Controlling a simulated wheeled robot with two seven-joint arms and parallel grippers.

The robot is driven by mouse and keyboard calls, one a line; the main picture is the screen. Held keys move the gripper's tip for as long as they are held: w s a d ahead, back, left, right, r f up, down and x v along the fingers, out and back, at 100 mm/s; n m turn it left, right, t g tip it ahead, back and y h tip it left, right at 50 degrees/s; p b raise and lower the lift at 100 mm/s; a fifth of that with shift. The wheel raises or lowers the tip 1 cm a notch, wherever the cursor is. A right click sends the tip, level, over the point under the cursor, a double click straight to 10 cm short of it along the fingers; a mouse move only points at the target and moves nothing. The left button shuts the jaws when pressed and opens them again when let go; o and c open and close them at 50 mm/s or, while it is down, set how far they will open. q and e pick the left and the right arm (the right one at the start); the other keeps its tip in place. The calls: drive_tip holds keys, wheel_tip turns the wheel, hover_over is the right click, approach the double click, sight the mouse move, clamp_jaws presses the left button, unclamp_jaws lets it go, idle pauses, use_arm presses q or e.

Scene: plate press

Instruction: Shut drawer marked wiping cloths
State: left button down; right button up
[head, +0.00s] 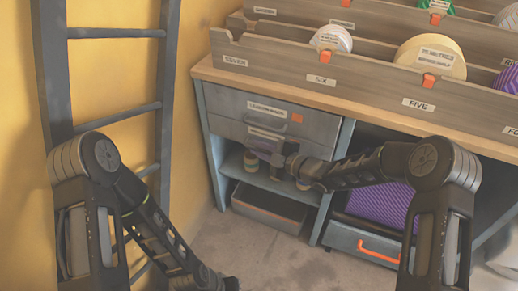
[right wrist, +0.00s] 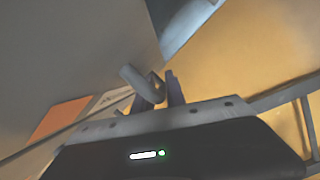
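Two grey drawers sit under the left end of the bench. The upper drawer (head: 237,103) has a white label and an orange tag. The lower drawer (head: 232,130) also has a white label. Both labels are too small to read, so I cannot tell which is marked wiping cloths, nor how far either is open. My right gripper (head: 266,152) is at the lower drawer's front and hides part of it. In the right wrist view its fingers (right wrist: 163,92) are by a grey handle (right wrist: 140,84); grip and contact are unclear. My left gripper (head: 230,284) is low, away from the drawers.
An open shelf lies below the drawers, with a grey bin (head: 268,210) on the floor level. A bin with an orange handle (head: 378,252) and purple contents stands right. Wooden racks (head: 300,85) with tape rolls cover the bench top. A ladder (head: 115,32) leans left.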

drive_tip(key=p+v, duration=0.1)
drive_tip(key=v, duration=0.6)
drive_tip(key=shift+s+d, duration=0.25)
drive_tip(key=shift+d, duration=0.05)
